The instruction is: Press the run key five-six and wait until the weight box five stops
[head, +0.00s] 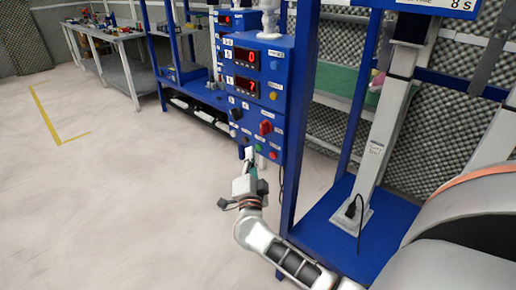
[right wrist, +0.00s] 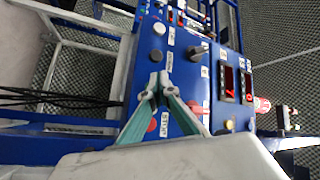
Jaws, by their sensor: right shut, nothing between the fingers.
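My right gripper (head: 249,156) is shut and empty, its fingertips close to the lower part of a blue control panel (head: 284,100). A green button (head: 259,148) and a red button (head: 272,155) sit just beside the fingertips in the head view. The small labels are too blurred to tell which is run key five-six. I cannot pick out weight box five. My left gripper is not in view.
Red number displays (head: 246,57) and a red rotary switch (head: 265,128) are higher on the panel. A blue frame post (head: 299,110) stands right of it, with a white column (head: 385,130) behind. Open floor (head: 130,190) lies left.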

